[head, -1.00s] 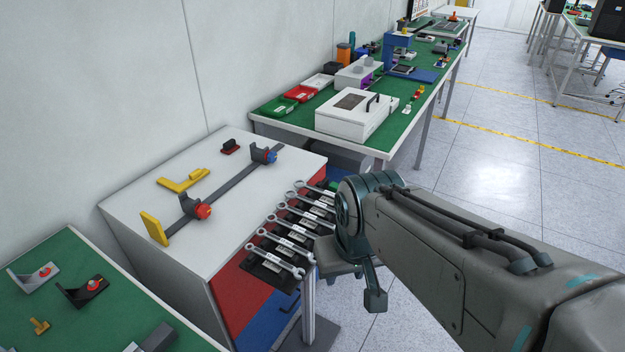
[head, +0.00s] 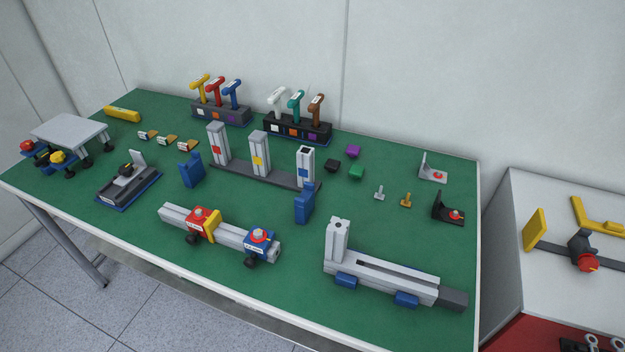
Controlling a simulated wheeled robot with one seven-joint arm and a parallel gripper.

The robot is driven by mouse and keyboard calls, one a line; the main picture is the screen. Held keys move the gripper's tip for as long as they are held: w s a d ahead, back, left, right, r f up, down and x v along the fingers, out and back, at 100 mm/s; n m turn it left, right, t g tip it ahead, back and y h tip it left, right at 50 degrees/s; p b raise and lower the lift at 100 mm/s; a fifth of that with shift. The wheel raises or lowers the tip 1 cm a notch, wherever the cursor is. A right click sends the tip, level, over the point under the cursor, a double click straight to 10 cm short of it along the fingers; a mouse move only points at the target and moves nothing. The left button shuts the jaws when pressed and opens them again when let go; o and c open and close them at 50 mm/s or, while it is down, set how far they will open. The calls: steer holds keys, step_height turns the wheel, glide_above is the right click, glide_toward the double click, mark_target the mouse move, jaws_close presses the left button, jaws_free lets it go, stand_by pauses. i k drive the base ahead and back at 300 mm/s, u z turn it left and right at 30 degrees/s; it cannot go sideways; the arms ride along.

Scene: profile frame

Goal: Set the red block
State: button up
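A red block (head: 198,224) sits on a grey aluminium profile (head: 230,235) lying near the front of the green table. It has a light top plate, a red knob on top and a dark knob below. A yellow piece (head: 212,226) stands right beside it on the profile; whether they touch is hard to tell. A blue block (head: 258,241) with a similar knob sits near the profile's right end. My gripper is not in view.
Three grey posts (head: 260,155) stand on a dark rail behind, with red, yellow and blue marks. T-handle tools stand in two holders (head: 297,128) farther back. An upright-and-rail assembly (head: 385,278) lies front right. A white-topped bench (head: 540,205) stands at right.

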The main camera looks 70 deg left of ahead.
mark_target(195, 227)
steer(key=u, duration=3.15)
steer(key=k, duration=0.45)
steer(key=u, duration=1.3)
steer(key=i, duration=1.1)
steer(key=z, duration=0.9)
steer(key=i, duration=0.35)
steer(key=z, duration=0.35)
